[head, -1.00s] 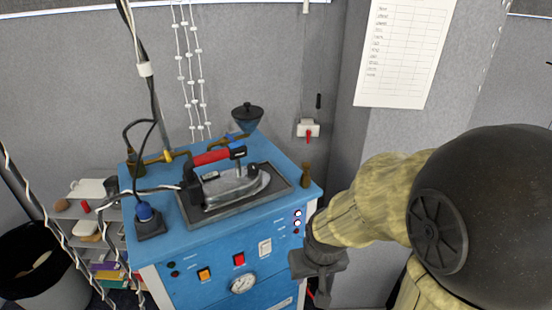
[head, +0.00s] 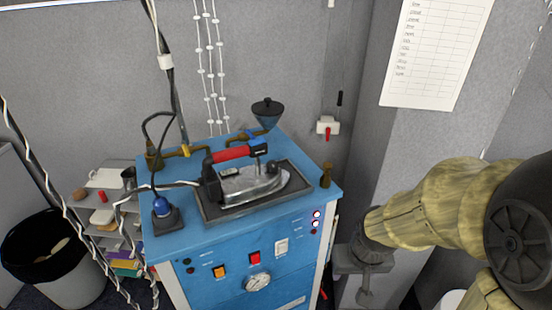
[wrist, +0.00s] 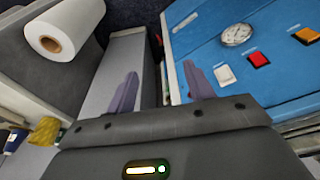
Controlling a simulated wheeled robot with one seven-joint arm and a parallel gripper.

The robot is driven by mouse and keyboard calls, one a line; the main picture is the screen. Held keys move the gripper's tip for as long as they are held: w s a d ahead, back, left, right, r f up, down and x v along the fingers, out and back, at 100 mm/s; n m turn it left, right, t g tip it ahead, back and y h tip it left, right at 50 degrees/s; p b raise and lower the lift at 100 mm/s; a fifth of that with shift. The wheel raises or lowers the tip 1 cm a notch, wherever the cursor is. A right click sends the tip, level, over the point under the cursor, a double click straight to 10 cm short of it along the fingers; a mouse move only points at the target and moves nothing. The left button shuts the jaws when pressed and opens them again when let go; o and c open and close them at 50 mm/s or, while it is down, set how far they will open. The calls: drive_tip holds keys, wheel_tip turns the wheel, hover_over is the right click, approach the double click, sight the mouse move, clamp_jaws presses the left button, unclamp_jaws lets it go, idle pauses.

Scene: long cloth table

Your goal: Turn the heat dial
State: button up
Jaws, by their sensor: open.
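A blue ironing station (head: 235,265) stands ahead, with a round white-faced dial or gauge (head: 257,282) low on its front panel. This round face also shows in the wrist view (wrist: 237,33). An iron (head: 250,182) with a red handle rests on a dark plate on top. I cannot tell for sure which part is the heat dial. My gripper (head: 364,291) is to the right of the station, apart from it, pointing down. In the wrist view its two fingers (wrist: 162,90) are spread and empty, with the front panel beyond the right finger.
The panel carries an orange switch (head: 219,272), a red switch (head: 254,258) and a white switch (head: 281,246). A grey partition wall stands behind. A black-lined bin (head: 48,255) and shelves are at left. A white roll (wrist: 57,37) shows in the wrist view.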

sight(273, 164)
drive_tip(key=w+a+r+n+g+y+p, duration=0.1)
drive_tip(key=w+a+r+n+p, duration=0.2)
drive_tip(key=w+r+n, duration=0.3)
drive_tip(key=w+a+r+n+g+y+p, duration=0.1)
drive_tip(key=w+a+r+n+y+p, duration=0.1)
drive_tip(key=w+r+n, duration=0.5)
drive_tip(key=w+a+r+n+g+y+p, duration=0.1)
drive_tip(key=w+a+r+n+p, duration=0.3)
drive_tip(key=w+r, duration=0.9)
drive_tip(key=w+a+n, duration=0.2)
drive_tip(key=shift+w+a+n+y, duration=0.25)
drive_tip(key=shift+n+y, duration=0.05)
drive_tip(key=shift+f, duration=0.1)
drive_tip(key=p+x, duration=0.1)
drive_tip(key=x, duration=0.7)
drive_tip(key=p+x, duration=0.1)
drive_tip(key=x, duration=0.8)
drive_tip(key=shift+s+f, duration=0.15)
drive_tip(key=shift+s, duration=0.05)
drive_tip(key=shift+c, duration=0.4)
